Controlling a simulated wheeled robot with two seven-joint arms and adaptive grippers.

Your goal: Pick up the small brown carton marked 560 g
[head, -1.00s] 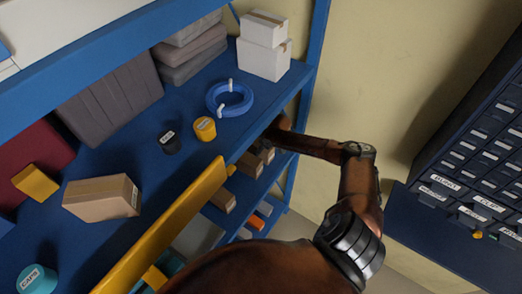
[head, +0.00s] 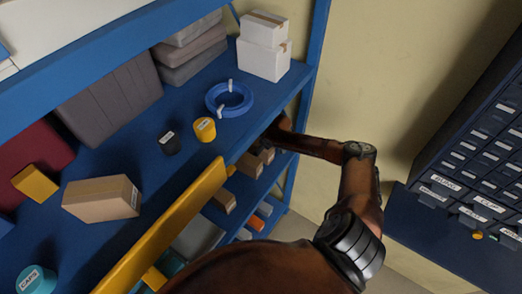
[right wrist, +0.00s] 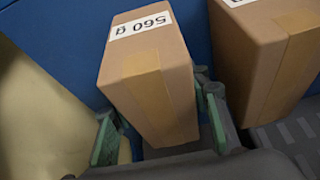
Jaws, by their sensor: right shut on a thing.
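The small brown carton marked 560 g (right wrist: 150,75) is in the middle of the right wrist view, its white label on the top end. My right gripper (right wrist: 160,125) is shut on it, with one green-padded finger on each side. In the head view my right arm reaches under the upper shelf board, and its gripper is hidden there. Small brown cartons (head: 250,165) show on the lower shelf near that arm, but their labels cannot be read. My left gripper is not in view.
A second labelled brown carton (right wrist: 265,55) stands close to the right of the held one. A yellow rail (head: 170,228) lies along the upper shelf edge. A drawer cabinet (head: 465,170) stands right.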

